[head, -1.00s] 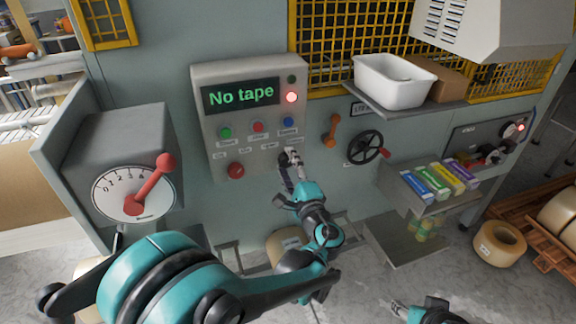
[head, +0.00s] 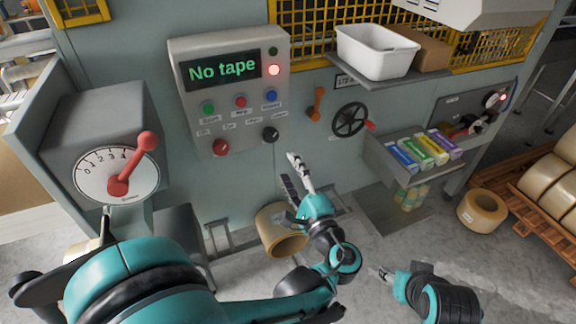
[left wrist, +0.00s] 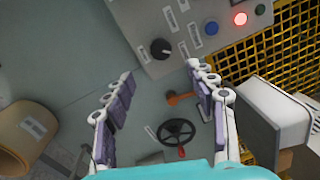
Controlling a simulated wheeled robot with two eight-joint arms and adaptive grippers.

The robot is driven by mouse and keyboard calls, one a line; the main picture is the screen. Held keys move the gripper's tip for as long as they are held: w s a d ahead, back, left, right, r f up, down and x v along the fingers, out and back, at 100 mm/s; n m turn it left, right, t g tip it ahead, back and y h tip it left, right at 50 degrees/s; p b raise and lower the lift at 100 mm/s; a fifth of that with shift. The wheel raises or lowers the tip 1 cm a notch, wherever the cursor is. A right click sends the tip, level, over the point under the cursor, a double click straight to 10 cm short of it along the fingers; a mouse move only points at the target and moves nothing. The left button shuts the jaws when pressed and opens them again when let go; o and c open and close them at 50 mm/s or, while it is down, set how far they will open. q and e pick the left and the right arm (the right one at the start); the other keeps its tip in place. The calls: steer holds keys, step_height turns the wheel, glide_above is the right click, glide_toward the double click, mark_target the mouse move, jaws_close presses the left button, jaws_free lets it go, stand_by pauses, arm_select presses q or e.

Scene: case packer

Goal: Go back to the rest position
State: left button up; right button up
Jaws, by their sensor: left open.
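My left gripper (head: 293,176) is open and empty in front of the machine's grey wall, below the control panel (head: 233,128). In the left wrist view its two fingers (left wrist: 158,90) stand wide apart with nothing between them but the wall and a handwheel behind. The panel's display reads "No tape" and a red lamp (head: 274,70) is lit. The black knob (head: 270,135) on the panel is apart from the fingers. My right gripper (head: 382,275) shows at the lower right in the head view, above the floor; its fingers are too small to judge.
A dial with a red lever (head: 132,165) is at the left. An orange handle (head: 316,103) and a black handwheel (head: 349,119) are on the wall. A shelf holds a white bin (head: 377,53); another holds coloured boxes (head: 430,148). Tape rolls (head: 281,230) lie low.

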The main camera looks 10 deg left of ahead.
stand_by(0.3)
arm_select(q)
steer(key=s+a+f+n+g+h, duration=0.3)
steer(key=s+a+f+n+g, duration=0.25)
steer(key=a+f, duration=0.35)
steer(key=s+d+f+n+g+h, duration=0.1)
steer(key=s+f+n+g+h, duration=0.1)
steer(key=s+n+h, duration=0.5)
steer(key=s+n+g, duration=0.1)
steer(key=s, duration=0.2)
steer(key=shift+d+f+h, duration=0.3)
steer(key=shift+f+h, duration=0.05)
steer(key=shift+h, duration=0.05)
steer(key=shift+c, duration=0.2)
stand_by(0.5)
